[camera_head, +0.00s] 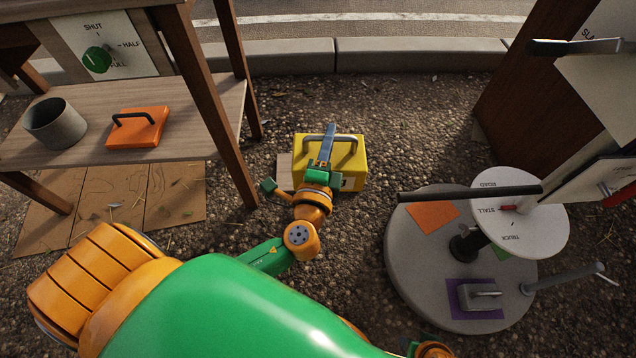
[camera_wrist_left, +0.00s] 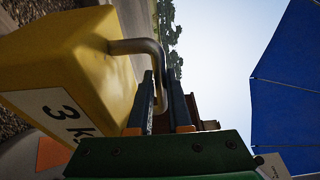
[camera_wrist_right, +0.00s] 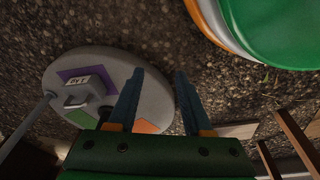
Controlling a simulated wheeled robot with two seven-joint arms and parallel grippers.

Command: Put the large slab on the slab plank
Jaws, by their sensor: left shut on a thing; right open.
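A yellow block (camera_head: 350,155) with a grey bar handle and a "3 k…" label is in the middle of the head view. My left gripper (camera_head: 327,145) is shut on its handle. The left wrist view shows the handle between the fingers (camera_wrist_left: 160,90) and the yellow block (camera_wrist_left: 70,65) beside them. A pale flat board (camera_head: 284,172) shows partly behind the block's left side. I cannot tell how far the block is off the ground. Flat brown planks (camera_head: 110,205) with drawn outlines lie at the left. My right gripper (camera_wrist_right: 160,88) is open and empty over gravel.
A wooden stand (camera_head: 225,90) at left holds an orange slab (camera_head: 137,128) with a black handle and a grey pot (camera_head: 55,124). A round grey base (camera_head: 415,255) with a white dial (camera_head: 545,225), bars and a small grey weight (camera_head: 480,296) stands at right. Gravel between is clear.

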